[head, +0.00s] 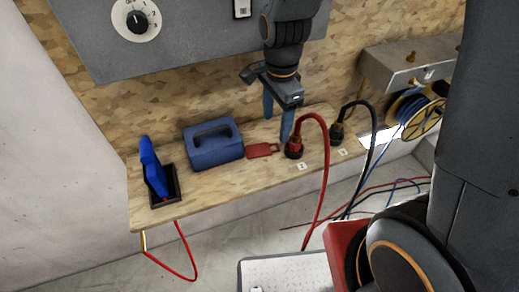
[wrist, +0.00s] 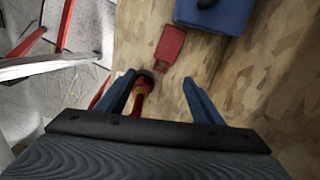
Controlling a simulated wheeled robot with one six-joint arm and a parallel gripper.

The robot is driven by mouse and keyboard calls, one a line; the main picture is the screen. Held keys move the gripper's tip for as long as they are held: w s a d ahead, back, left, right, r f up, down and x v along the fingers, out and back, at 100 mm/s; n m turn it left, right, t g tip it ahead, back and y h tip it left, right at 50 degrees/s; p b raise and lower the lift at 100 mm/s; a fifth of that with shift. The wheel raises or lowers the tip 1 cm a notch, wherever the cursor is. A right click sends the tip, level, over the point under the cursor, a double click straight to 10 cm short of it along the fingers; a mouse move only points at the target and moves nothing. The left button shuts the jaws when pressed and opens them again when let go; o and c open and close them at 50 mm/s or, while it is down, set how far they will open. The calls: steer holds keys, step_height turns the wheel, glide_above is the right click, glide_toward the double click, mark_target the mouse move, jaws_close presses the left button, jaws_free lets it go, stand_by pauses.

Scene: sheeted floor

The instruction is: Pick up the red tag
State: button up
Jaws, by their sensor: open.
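The red tag (head: 262,150) lies flat on the wooden shelf (head: 215,180), between the blue box and the red cable's plug. It also shows in the wrist view (wrist: 170,44), beyond my fingertips, with its narrow end towards them. My gripper (head: 277,129) is open, its blue fingers pointing down above the shelf close to the tag. In the wrist view my gripper (wrist: 158,79) has nothing held between its fingers. The red cable's plug (wrist: 141,94) appears close to the left finger there; whether they touch I cannot tell.
The blue box (head: 213,146) with a handle stands left of the tag. The red cable's plug (head: 294,148) and a black cable's plug (head: 337,132) stand to its right. A blue hinged piece (head: 153,167) sits at the far left. A grey panel (head: 190,40) is on the wall above.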

mark_target(267, 149)
steer(key=shift+w+a+f+m+p, duration=0.1)
steer(key=shift+a+f+m+p, duration=0.3)
steer(key=shift+f, duration=1.1)
steer(key=shift+w+a+f+m+p, duration=0.1)
steer(key=shift+a+f+m+p, duration=0.25)
steer(key=shift+f, duration=1.2)
steer(key=shift+w+a+f+m+p, duration=0.15)
steer(key=shift+a+f+m, duration=0.3)
steer(key=shift+f, duration=1.05)
steer(key=shift+d, duration=0.15)
steer(key=c, duration=1.2)
steer(key=shift+r, duration=0.1)
